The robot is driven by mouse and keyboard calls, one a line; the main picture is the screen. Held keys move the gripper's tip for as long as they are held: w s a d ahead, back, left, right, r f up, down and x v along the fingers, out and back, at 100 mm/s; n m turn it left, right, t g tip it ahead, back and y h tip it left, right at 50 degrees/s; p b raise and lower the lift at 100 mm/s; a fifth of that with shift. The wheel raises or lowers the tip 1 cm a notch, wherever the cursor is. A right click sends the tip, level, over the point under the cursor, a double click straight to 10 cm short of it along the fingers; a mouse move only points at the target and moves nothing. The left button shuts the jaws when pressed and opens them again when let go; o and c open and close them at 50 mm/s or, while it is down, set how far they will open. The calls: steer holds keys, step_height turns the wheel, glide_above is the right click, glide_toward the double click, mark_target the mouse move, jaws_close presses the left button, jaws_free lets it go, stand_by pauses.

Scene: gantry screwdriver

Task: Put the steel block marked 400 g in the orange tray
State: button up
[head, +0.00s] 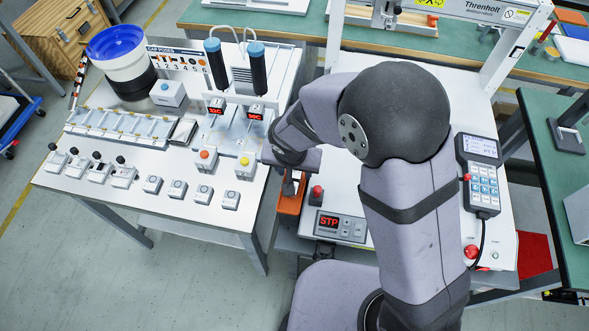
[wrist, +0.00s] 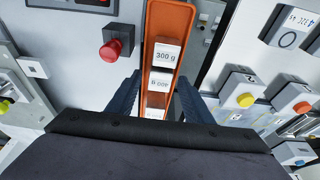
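The orange tray (wrist: 180,20) is long and narrow and runs down the middle of the wrist view. In the head view the tray (head: 291,200) shows only partly, beside my arm. In it stand pale blocks in a row: one marked 300 g (wrist: 166,56), a second (wrist: 160,83) with an unclear mark, and a third (wrist: 155,105) nearer my gripper, unreadable. I cannot tell which block, if any, is marked 400 g. My gripper (wrist: 158,88) is open, its two dark fingers spread either side of the near blocks, with gaps between. My arm hides the fingertips in the head view.
A red button (wrist: 112,49) stands left of the tray. Yellow (wrist: 245,99) and orange (wrist: 301,107) button boxes stand to its right. In the head view, two upright screwdrivers (head: 258,70) stand on the left table, near my arm. A control pendant (head: 480,175) lies at right.

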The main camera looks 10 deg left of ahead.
steer(key=shift+r, duration=0.15)
steer(key=shift+r, duration=0.25)
steer(key=v, duration=1.1)
steer(key=shift+r+p, duration=0.25)
steer(key=shift+p, duration=0.15)
steer(key=shift+s, duration=0.1)
steer(key=s+d+f+g, duration=0.1)
steer(key=s+d, duration=0.3)
steer(key=d, duration=0.8)
steer(key=s+d+f+g, duration=0.2)
steer(key=s+d, duration=0.2)
steer(key=d, duration=0.8)
steer(key=shift+s+a+f, duration=0.1)
